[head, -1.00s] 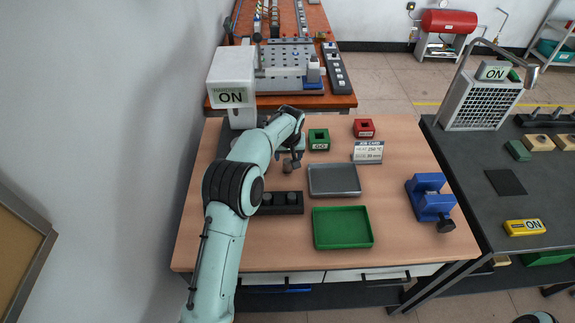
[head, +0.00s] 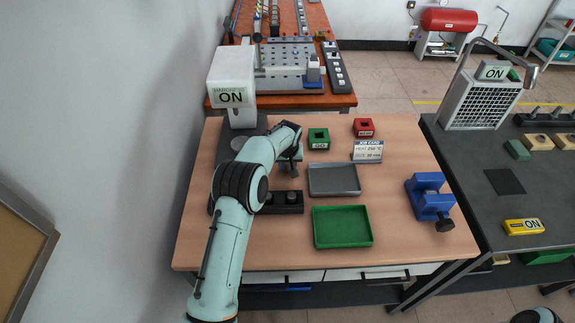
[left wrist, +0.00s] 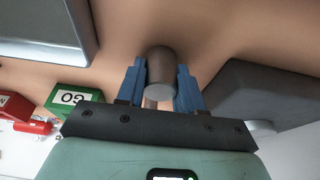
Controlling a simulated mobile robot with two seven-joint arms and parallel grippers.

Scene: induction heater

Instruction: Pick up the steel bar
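The steel bar shows as a short dark grey cylinder (left wrist: 160,70) in the left wrist view, with its flat end facing the camera. My left gripper (left wrist: 161,84) has its two blue fingers on either side of the bar, and they appear to touch it on both sides. In the head view my left gripper (head: 294,165) is low over the table, left of the grey tray and behind the black block. The bar is small and mostly hidden there, so I cannot tell whether it is clear of the table. My right gripper is not in view.
The black block (head: 279,208) with round pieces stands in front of the gripper. A grey tray (head: 333,179), green tray (head: 342,227) and blue vise (head: 429,200) lie to the right. The white hardness tester (head: 232,80), GO box (head: 318,139) and red box (head: 363,128) stand behind.

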